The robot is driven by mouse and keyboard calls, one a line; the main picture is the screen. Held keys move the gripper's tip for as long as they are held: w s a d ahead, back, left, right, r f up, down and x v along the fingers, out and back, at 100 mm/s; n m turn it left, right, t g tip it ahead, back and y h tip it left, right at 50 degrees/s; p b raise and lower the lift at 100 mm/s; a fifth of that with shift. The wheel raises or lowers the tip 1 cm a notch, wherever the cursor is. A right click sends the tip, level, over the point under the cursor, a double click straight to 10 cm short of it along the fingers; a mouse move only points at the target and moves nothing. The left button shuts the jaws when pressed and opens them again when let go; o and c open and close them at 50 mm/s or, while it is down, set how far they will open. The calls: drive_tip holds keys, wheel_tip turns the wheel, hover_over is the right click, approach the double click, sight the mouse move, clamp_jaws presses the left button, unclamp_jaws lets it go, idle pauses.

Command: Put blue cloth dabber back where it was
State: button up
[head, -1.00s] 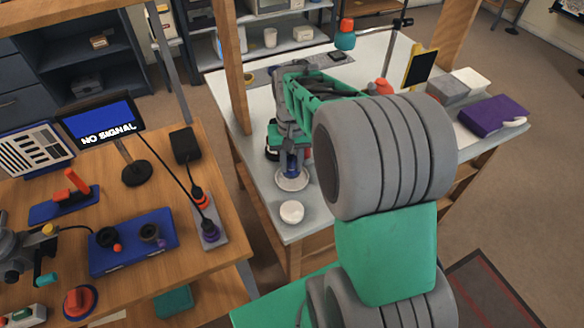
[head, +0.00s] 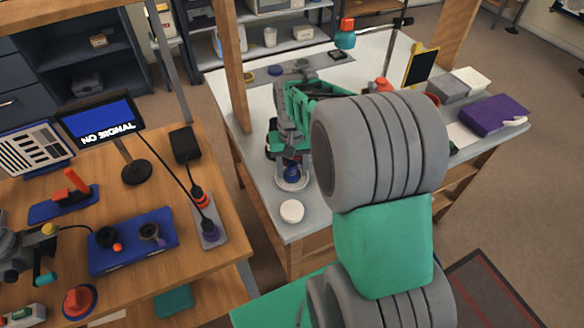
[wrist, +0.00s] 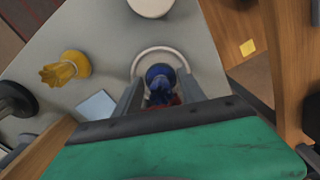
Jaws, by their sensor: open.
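The blue cloth dabber (head: 291,172) stands at the white round dish (head: 292,186) near the front left of the white table. In the wrist view the dabber (wrist: 160,75) shows its blue top, with some red beside it, and the dish's pale rim (wrist: 152,52) curves around it. My gripper (wrist: 160,88) is open, with one finger on each side of the dabber. I cannot tell whether either finger touches it. The dabber's lower part is hidden. In the head view my arm covers part of the table behind the gripper.
A white round lid (head: 292,211) lies just in front of the dish. The wrist view also shows a yellow dabber-like piece (wrist: 66,70) and a pale blue square (wrist: 97,105) on the table. A wooden post (head: 236,80) stands at the table's left edge.

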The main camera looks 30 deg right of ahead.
sight(292, 165)
wheel_tip(292, 165, up, 12)
drive_tip(key=s+a+f+n+t, duration=0.2)
drive_tip(key=s+a+f+n, duration=0.1)
drive_tip(key=s+a, duration=0.6)
drive_tip(key=shift+s+a+f+n+t, duration=0.25)
drive_tip(key=shift+s+n+t, duration=0.15)
drive_tip(key=shift+s, duration=0.55)
drive_tip(key=r+p, duration=0.1)
drive_tip(key=r, duration=0.1)
drive_tip(key=r+p, duration=0.2)
drive_tip(key=shift+w, duration=0.2)
